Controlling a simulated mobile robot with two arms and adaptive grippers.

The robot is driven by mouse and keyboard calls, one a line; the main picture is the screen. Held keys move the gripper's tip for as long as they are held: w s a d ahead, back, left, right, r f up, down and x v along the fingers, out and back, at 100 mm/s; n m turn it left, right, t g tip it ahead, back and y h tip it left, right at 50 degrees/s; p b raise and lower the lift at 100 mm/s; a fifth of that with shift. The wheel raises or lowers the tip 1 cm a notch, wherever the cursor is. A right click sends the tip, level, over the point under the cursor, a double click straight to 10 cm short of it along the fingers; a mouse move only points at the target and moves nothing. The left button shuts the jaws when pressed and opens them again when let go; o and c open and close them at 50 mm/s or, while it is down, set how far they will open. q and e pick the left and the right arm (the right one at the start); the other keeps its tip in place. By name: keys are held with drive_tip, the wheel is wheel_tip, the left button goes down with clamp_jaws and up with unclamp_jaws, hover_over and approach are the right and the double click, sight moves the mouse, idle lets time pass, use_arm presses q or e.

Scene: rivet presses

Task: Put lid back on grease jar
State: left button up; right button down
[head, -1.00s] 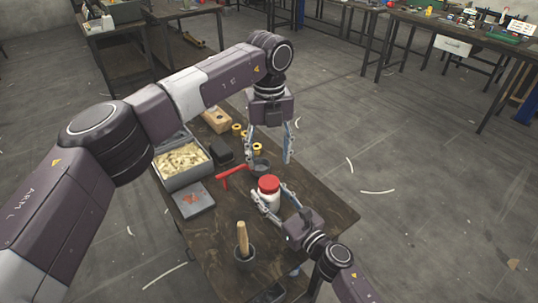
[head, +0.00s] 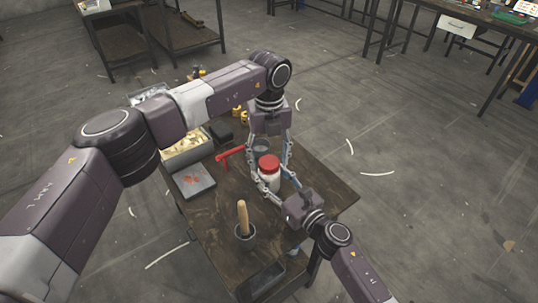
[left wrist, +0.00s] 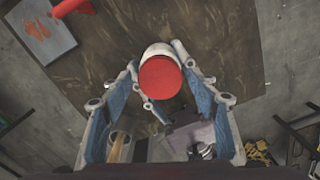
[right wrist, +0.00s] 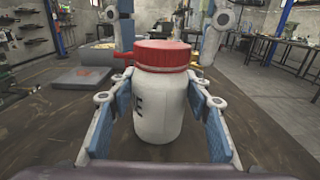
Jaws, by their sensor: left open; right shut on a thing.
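A white jar (head: 268,182) stands upright on the dark wooden table (head: 205,215). A red lid (head: 268,162) sits on its top and looks level in the right wrist view (right wrist: 162,54); I cannot tell whether it is screwed tight. My right gripper (head: 272,184) is shut on the jar's white body, one finger on each side just below the lid, as the right wrist view shows (right wrist: 160,88). My left gripper (head: 271,165) is open and points down, its fingers apart on either side of the lid. The left wrist view shows the lid's round top (left wrist: 160,78) between the fingers.
A grey plate (head: 192,180) and a box of light pieces (head: 186,155) lie to the left. A dark pot with a wooden handle (head: 243,228) stands in front. The table's right side is bare.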

use_arm(q)
drive_tip(key=shift+c, duration=0.6)
drive_tip(key=c, duration=1.1)
drive_tip(key=m, duration=0.6)
drive_tip(key=shift+m, duration=0.3)
drive_tip(key=m, duration=0.3)
drive_tip(key=shift+m, duration=0.3)
drive_tip(key=m, duration=0.4)
drive_tip(key=shift+m, duration=0.3)
drive_tip(key=o, duration=1.4)
drive_tip(key=shift+c, duration=0.2)
wheel_tip(320, 180, up, 12)
